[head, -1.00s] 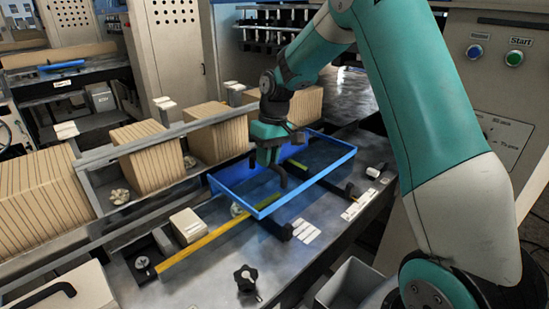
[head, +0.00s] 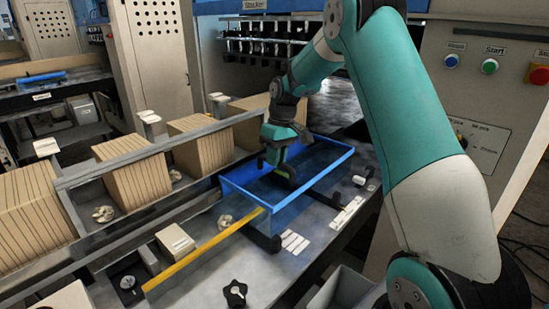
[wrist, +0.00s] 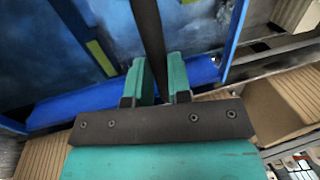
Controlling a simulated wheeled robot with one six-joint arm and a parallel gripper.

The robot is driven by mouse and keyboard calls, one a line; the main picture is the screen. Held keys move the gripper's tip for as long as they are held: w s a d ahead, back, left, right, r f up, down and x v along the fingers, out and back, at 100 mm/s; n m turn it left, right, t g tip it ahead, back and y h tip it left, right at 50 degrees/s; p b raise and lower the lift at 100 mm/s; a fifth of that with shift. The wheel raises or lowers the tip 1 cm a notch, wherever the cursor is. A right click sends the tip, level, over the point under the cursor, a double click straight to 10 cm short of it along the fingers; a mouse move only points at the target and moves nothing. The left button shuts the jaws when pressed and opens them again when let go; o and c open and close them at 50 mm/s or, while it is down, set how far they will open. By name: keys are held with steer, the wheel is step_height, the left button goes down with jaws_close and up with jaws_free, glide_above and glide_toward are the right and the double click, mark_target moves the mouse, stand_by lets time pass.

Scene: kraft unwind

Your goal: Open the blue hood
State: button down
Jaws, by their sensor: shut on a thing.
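The blue hood (head: 318,200) is a see-through box with a bright blue frame, over the machine bed in the middle of the head view. Its blue frame also shows in the wrist view (wrist: 75,104). My gripper (head: 280,160) is over the hood's far left part. In the wrist view my gripper's teal fingers (wrist: 160,80) are shut on a dark bar, the handle (wrist: 148,28). The handle's far end runs out of the wrist view. In the head view the gripper partly hides the handle.
Brown stacks (head: 134,178) stand in a row behind a grey rail at the left. A yellow bar (head: 205,252) and a black knob (head: 235,292) are on the near bed. The control panel (head: 480,110) with its buttons stands at the right, beyond my arm.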

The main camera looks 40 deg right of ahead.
steer(key=c, duration=1.1)
jaws_free()
steer(key=shift+w, duration=0.1)
steer(key=shift+o, duration=0.2)
steer(key=d+r+p, duration=0.3)
steer(key=r, duration=1.4)
steer(key=shift+w+d, duration=0.2)
steer(key=shift+w, duration=0.1)
